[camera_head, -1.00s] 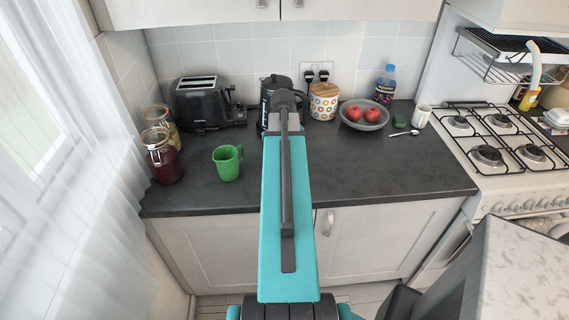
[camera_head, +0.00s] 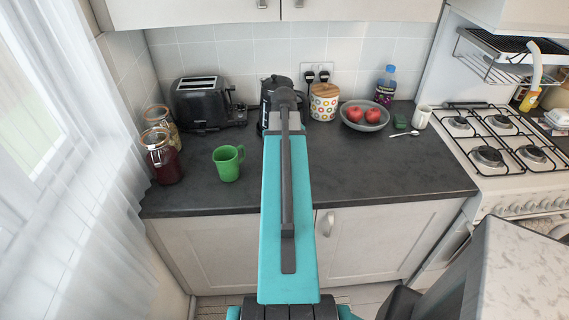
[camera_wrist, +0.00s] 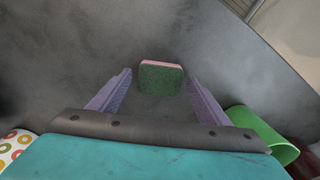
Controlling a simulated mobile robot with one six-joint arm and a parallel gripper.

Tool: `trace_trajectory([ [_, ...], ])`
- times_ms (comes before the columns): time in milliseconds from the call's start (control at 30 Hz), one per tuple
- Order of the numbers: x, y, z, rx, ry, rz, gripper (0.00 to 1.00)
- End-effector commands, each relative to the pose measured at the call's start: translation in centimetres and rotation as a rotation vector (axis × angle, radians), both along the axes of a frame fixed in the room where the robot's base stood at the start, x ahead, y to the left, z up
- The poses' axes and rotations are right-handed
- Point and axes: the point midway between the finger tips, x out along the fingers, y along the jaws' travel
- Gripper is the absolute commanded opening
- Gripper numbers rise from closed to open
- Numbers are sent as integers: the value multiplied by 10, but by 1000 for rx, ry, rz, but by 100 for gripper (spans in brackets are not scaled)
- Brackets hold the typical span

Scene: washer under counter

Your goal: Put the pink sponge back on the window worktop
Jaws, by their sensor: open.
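The pink sponge (camera_wrist: 161,78) shows in the wrist view with a dark green scouring face and a thin pink edge along its top. It appears to rest on the dark worktop (camera_wrist: 220,55). My gripper (camera_wrist: 160,82) is open, with its two purple fingers on either side of the sponge. Gaps show between the fingers and the sponge. In the head view my arm covers the sponge and the gripper, so neither can be seen there. The dark worktop also shows in the head view (camera_head: 390,175).
A green mug (camera_head: 227,163) stands left of my arm; it also shows in the wrist view (camera_wrist: 262,133). Jars (camera_head: 163,160), a toaster (camera_head: 203,100), a black kettle, a dotted canister (camera_head: 323,102) and a fruit bowl (camera_head: 363,118) line the back. The front right worktop is clear.

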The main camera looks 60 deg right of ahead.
Motion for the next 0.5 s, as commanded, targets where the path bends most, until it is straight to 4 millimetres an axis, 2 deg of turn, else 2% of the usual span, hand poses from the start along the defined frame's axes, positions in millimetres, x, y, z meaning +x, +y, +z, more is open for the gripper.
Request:
trace_trajectory([
  [500, 0, -1, 47, -2, -1, -1, 71],
])
